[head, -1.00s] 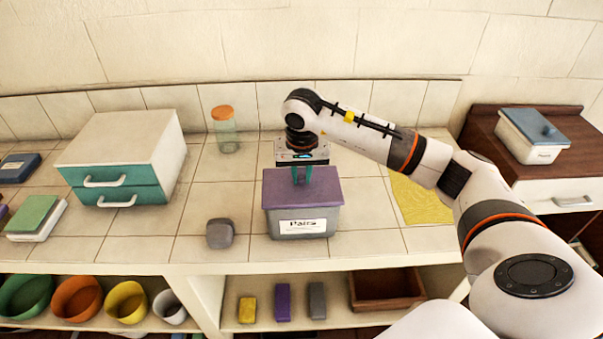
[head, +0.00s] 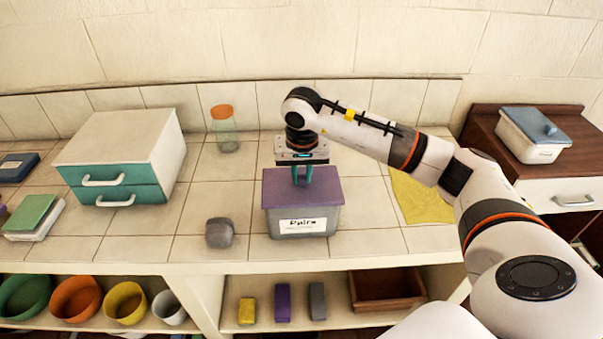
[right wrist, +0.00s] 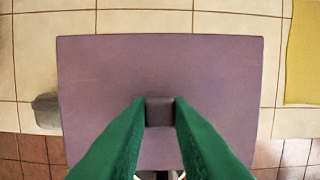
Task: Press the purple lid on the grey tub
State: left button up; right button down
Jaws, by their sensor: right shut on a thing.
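The purple lid (head: 325,190) lies over the top of the grey tub (head: 334,220), which carries a white label on its front. The tub stands on the tiled counter. In the head view, my right gripper (head: 302,180) points down at the middle of the lid. In the right wrist view, its green fingers (right wrist: 160,112) are shut on the small dark knob of the purple lid (right wrist: 95,85). The lid looks level and in line with the tub. I cannot tell whether it is fully seated. My left gripper is not in view.
A grey block (head: 219,232) sits left of the tub. A glass jar with an orange lid (head: 226,135) stands behind, and a white cabinet with teal drawers (head: 120,165) is at left. A yellow cloth (head: 420,200) lies at right. Bowls and blocks fill the shelf below.

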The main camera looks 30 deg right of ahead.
dwell(0.4)
jog(key=c, duration=1.2)
grip_release()
jog(key=shift+o, duration=0.5)
jog(key=o, duration=0.4)
jog(key=shift+c, duration=0.2)
jog(key=shift+r+p, duration=1.95)
jog(key=shift+r, duration=1.55)
jog(key=shift+c, duration=0.4)
